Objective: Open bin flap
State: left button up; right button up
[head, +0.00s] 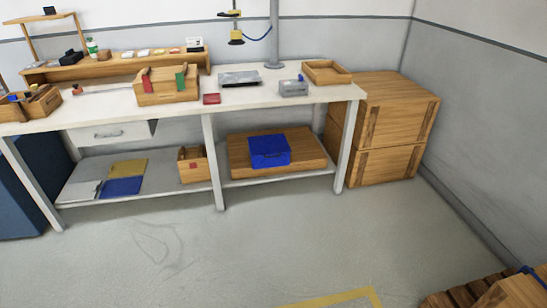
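I see no clear bin flap in the head view. A dark blue, box-like body (22,195) stands on the floor at the left edge, partly hidden behind the bench leg and cut off by the frame; I cannot tell if it is the bin. A small bright blue box (270,152) with a closed top sits on a wooden board on the bench's lower shelf. Neither of my grippers is in view.
A white workbench (240,97) carries wooden trays, a wooden caddy (167,86) and small tools. Wooden crates (400,105) are stacked at its right end. A slatted wooden thing (465,296) is at the lower right. The grey floor (270,245) in front is clear.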

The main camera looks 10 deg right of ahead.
aim_at(276, 142)
jog(key=i+l+u, duration=0.1)
jog(key=i, duration=0.4)
jog(key=i+l, duration=0.15)
jog(key=i, duration=0.35)
jog(key=j+u, duration=0.05)
